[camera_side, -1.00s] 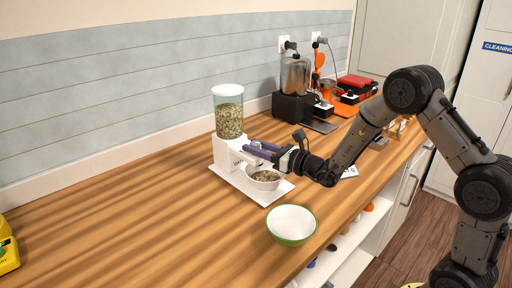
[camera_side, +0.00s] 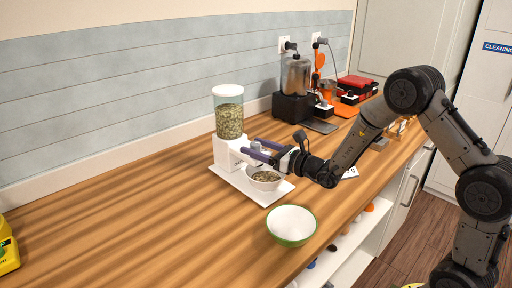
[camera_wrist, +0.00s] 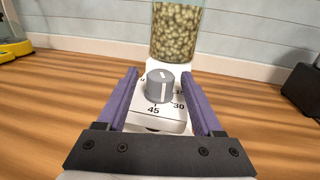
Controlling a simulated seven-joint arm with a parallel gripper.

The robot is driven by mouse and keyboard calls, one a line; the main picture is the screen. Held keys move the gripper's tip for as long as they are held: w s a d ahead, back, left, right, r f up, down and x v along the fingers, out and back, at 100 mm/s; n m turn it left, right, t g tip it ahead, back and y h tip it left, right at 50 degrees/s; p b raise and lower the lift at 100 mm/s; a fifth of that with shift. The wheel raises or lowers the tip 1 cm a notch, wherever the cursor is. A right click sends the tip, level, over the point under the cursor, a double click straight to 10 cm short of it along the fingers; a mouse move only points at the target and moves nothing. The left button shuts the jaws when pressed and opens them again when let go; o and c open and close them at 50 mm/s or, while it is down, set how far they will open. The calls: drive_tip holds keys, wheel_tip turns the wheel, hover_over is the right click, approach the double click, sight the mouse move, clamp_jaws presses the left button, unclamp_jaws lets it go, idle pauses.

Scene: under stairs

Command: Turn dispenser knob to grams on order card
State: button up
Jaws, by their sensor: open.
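The dispenser (camera_side: 229,151) is white with a clear hopper of green-brown pellets (camera_side: 229,121) and stands on a white tray (camera_side: 270,198). Its grey knob (camera_wrist: 160,85) shows in the wrist view, with a white mark on top; the dial reads 45 at the near side and 30 to the right. My gripper (camera_side: 257,150) is open, its purple fingers (camera_wrist: 163,90) on either side of the knob, apart from it. A bowl with pellets (camera_side: 265,178) sits on the tray under the spout. A white card (camera_side: 350,172) lies partly hidden behind my arm; its writing is unreadable.
A green-rimmed white bowl (camera_side: 291,224) stands in front of the tray. A black blender (camera_side: 293,92) and red and orange items (camera_side: 355,84) stand at the back right. A yellow object (camera_side: 7,247) is at the left edge. The counter left of the dispenser is clear.

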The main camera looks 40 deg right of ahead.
drive_tip(key=s+d, duration=0.2)
drive_tip(key=s, duration=1.1)
drive_tip(key=shift+s+d, duration=0.2)
drive_tip(key=shift+d, duration=0.05)
drive_tip(key=w+d+n+g+y, duration=0.2)
drive_tip(key=d+n+g+y, duration=0.15)
drive_tip(key=d+y, duration=0.2)
drive_tip(key=shift+n+t+y, duration=0.45)
drive_tip(key=x, duration=1.4)
drive_tip(key=shift+a+r, duration=0.15)
drive_tip(key=shift+r, duration=0.15)
clamp_jaws()
